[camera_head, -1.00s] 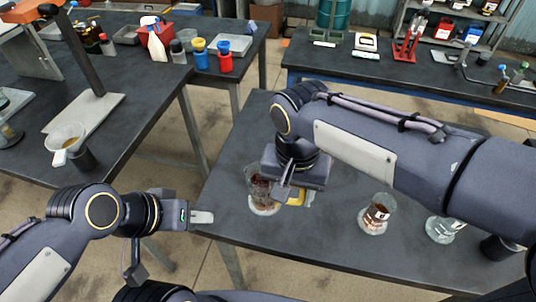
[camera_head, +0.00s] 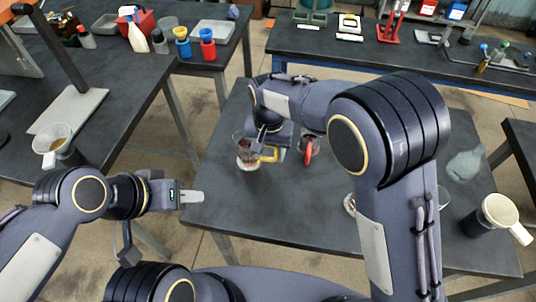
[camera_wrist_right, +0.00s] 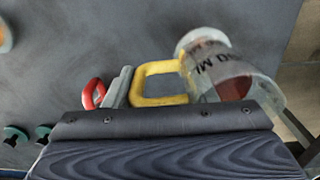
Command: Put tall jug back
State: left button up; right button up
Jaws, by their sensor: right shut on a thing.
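A clear jug with dark reddish contents and a yellow handle (camera_head: 246,150) is at the far left part of the middle table. My right gripper (camera_head: 277,146) is shut on its yellow handle. In the right wrist view the jug (camera_wrist_right: 232,78) shows dark print on its wall and looks tilted, with the yellow handle toward a grey finger. I cannot tell whether its base touches the table. My left gripper (camera_head: 191,196) is empty over the table's left edge. Its fingers overlap, so their opening is unclear.
A red-handled vessel (camera_head: 309,147) stands close to the right of my right gripper. A white-rimmed cup (camera_head: 499,211) stands at the right. My right arm hides other glassware. The table's front left (camera_head: 270,205) is clear.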

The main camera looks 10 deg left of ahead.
aim_at(268, 158)
jog(key=shift+w+f, duration=0.25)
jog(key=shift+f, duration=0.1)
notch_tip(268, 158, down, 3)
jog(key=shift+w+a+p, duration=0.1)
jog(key=shift+p, duration=0.25)
jog(key=shift+f, duration=0.1)
jog(key=shift+f, duration=0.1)
jog(key=o, duration=1.3)
